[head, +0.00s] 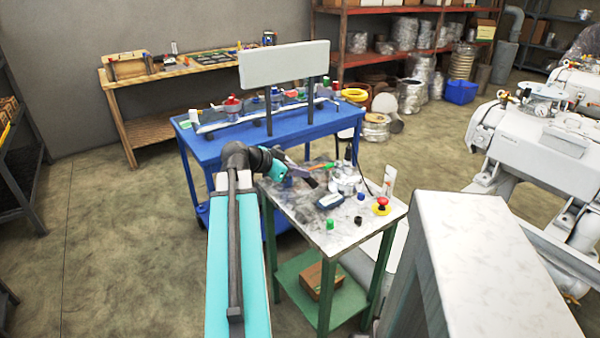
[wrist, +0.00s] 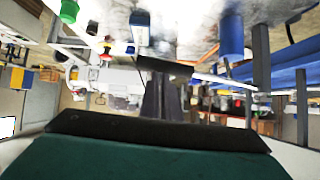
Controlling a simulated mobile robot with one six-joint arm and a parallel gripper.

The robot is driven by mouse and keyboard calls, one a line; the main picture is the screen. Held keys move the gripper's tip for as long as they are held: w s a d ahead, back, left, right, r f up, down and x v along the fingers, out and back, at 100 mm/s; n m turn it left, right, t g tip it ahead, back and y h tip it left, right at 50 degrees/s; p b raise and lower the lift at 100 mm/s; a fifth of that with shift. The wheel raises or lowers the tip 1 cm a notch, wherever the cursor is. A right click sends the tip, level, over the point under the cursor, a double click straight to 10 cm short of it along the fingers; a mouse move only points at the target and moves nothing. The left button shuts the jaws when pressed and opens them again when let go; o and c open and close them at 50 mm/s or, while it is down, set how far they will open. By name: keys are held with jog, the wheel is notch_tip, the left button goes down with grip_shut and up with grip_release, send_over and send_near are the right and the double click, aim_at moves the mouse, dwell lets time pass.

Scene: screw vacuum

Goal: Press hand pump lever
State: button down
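The small work table (head: 300,208) with a pale top and green legs stands in the middle of the head view. A silvery round device (head: 345,183) with an upright black part sits towards its back; I cannot tell for sure whether it is the hand pump, and no lever stands out clearly. My gripper (head: 292,170) is over the back left of this table, left of that device, beside a thin stick with green and orange on it (head: 322,166). In the wrist view dark gripper parts (wrist: 163,95) reach out at the centre; whether they are apart or closed is unclear.
A blue cart (head: 205,150) with a white panel (head: 284,64) stands behind. A large white machine (head: 535,150) is at right.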

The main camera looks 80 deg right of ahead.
jog(key=shift+a+f, duration=0.2)
jog(key=shift+f, duration=0.3)
jog(key=w+a+r, duration=0.6)
jog(key=r, duration=0.4)
jog(key=shift+a+r, duration=0.2)
jog(key=shift+a, duration=0.1)
dwell(0.6)
